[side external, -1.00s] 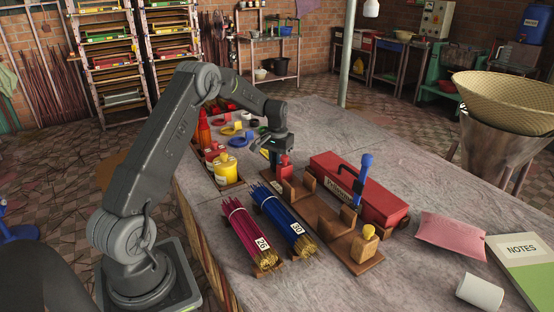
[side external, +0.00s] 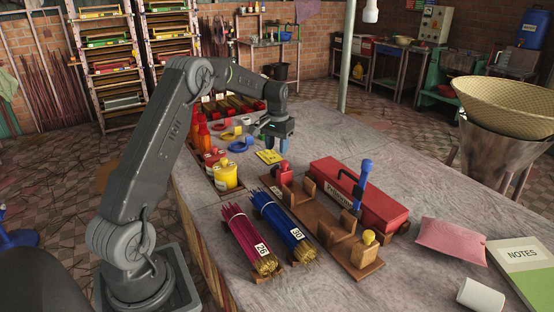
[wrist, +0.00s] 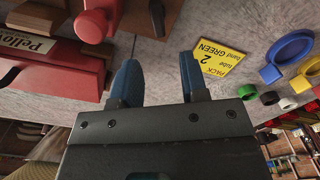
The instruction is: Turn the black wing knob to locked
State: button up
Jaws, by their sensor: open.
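A red block with a round red top (side external: 281,172) stands at the far end of the wooden rack (side external: 322,214). In the wrist view a red cylinder (wrist: 92,25) shows at the upper left. Beside it, at the top edge, a dark shape with a narrow ridge (wrist: 157,18) looks like the black wing knob, partly cut off; its setting cannot be read. In the side view I cannot make the knob out. My gripper (wrist: 158,66) is open, its blue fingers apart with nothing between them. In the side view my gripper (side external: 272,146) hangs above the table, behind the red block.
A yellow card (side external: 269,157) reading PACK 2 tube band GREEN lies near my gripper. Magenta (side external: 248,238) and blue (side external: 284,226) stick bundles lie in front. Coloured rings and bottles are to the left.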

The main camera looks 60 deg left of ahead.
aim_at(274, 167)
notch_tip(274, 167, up, 7)
jog(key=shift+f, duration=0.15)
jog(key=shift+o, duration=1.7)
jog(key=shift+s+a+f+n, duration=0.1)
jog(key=shift+s+a+n, duration=0.1)
jog(key=shift+n, duration=0.4)
jog(key=shift+o, duration=1.1)
jog(key=n+h, duration=0.1)
jog(key=n, duration=0.2)
jog(key=s+a+n+h, duration=0.1)
jog(key=n, duration=0.3)
jog(key=s+a+n+t, duration=0.1)
jog(key=n, duration=0.3)
jog(key=shift+s+a+f+h, duration=0.25)
jog(key=shift+f+h, duration=0.1)
jog(key=shift+h, duration=0.05)
jog(key=d+f+n, duration=0.1)
jog(key=f+n, duration=0.1)
jog(key=f, duration=0.2)
jog(key=w+d+f+n, duration=0.1)
jog(key=f+n, duration=0.1)
jog(key=f, duration=0.2)
jog(key=d+f+n+t+h, duration=0.1)
jog(key=f, duration=0.3)
jog(key=shift+w+d+f+n, duration=0.15)
jog(key=shift+w+f+n, duration=0.05)
jog(key=shift+f+n, duration=0.2)
jog(key=shift+c, duration=0.2)
jog(key=c, duration=0.9)
